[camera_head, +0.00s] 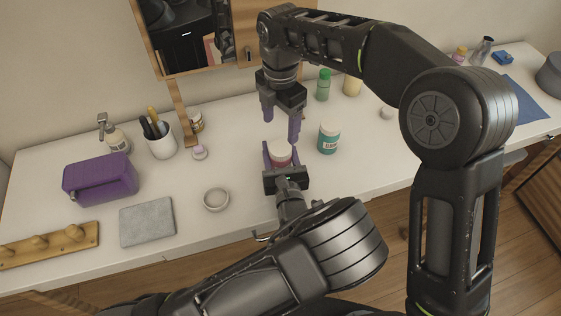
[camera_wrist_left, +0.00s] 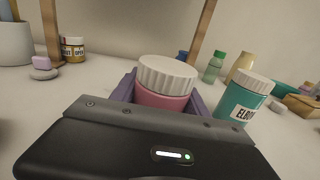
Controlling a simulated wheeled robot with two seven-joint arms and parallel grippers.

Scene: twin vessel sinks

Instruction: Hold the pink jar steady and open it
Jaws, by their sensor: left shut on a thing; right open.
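The pink jar (camera_head: 281,164) stands upright on the white counter, with its white ribbed lid (camera_head: 281,154) on. It also shows in the left wrist view (camera_wrist_left: 161,99), its lid (camera_wrist_left: 167,74) seated on top. My left gripper (camera_head: 280,150) comes from the front, shut on the jar body, one purple finger along each side. My right gripper (camera_head: 281,123) is open and empty, above and just behind the lid, fingers pointing down. I see no clear contact between it and the lid. The jar's lower part is hidden by my left gripper.
A teal jar (camera_head: 329,138) with a white lid stands close on the right. A white dish (camera_head: 216,199), grey cloth (camera_head: 147,221) and purple case (camera_head: 100,178) lie left. A cup of brushes (camera_head: 160,143) and a mirror (camera_head: 189,38) are behind. Counter right of the teal jar is mostly clear.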

